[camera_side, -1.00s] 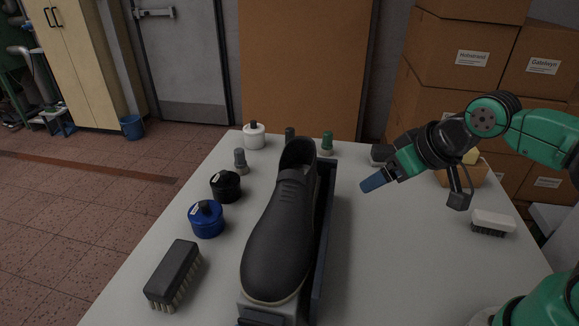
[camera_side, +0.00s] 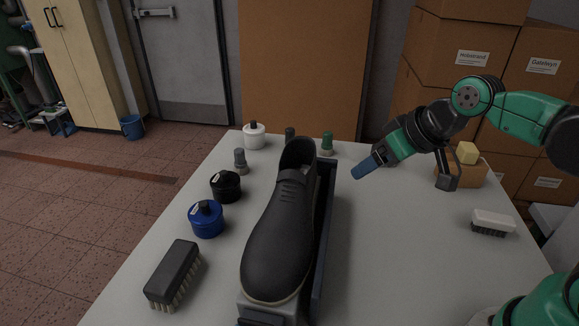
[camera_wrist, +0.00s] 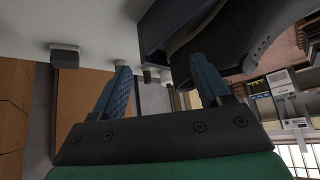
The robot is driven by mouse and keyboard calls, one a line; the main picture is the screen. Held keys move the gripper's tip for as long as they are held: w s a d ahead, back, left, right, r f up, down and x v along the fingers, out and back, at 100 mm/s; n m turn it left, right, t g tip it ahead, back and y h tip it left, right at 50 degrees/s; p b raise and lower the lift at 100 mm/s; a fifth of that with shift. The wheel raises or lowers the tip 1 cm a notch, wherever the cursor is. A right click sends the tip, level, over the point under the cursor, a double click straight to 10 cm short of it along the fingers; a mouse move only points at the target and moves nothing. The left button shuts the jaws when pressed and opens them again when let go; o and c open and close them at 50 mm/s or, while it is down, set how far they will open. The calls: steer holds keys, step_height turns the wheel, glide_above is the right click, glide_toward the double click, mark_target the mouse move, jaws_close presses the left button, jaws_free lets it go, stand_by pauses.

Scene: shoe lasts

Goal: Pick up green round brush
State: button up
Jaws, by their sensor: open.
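The green round brush (camera_side: 327,143) stands upright at the far edge of the table in the side view, just right of the shoe's heel end. It has a green handle and a pale bristle base. My gripper (camera_side: 362,169) is above the table, to the right of and nearer than the brush, apart from it. In the wrist view my gripper's (camera_wrist: 165,85) two blue fingers are spread with nothing between them. A pale round end (camera_wrist: 118,60) shows partly behind the left finger; I cannot tell surely if it is the green brush.
A black shoe (camera_side: 277,235) on a dark holder (camera_side: 325,225) fills the table's middle. Blue (camera_side: 206,219), black (camera_side: 226,186) and white (camera_side: 254,136) jars stand left. A white-backed brush (camera_side: 491,222) and a wooden box (camera_side: 461,174) are right.

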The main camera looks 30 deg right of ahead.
steer(key=w+d+n+y, duration=0.1)
steer(key=w+d+y, duration=0.1)
steer(key=w, duration=0.6)
steer(key=n+t+y, duration=0.2)
steer(key=t, duration=0.2)
glide_above(332, 135)
steer(key=s+a, duration=0.3)
steer(key=s, duration=0.2)
step_height(332, 135, down, 5)
steer(key=d+f, duration=0.1)
steer(key=w+d+f+t, duration=0.1)
steer(key=d+f, duration=0.1)
steer(key=d+f+n+t, duration=0.1)
steer(key=f, duration=0.1)
steer(key=shift+w+d+y, duration=0.15)
steer(key=shift+d+y, duration=0.15)
steer(key=shift+y, duration=0.1)
steer(key=shift+w+f, duration=0.15)
steer(key=shift+x, duration=2.6)
jaws_close()
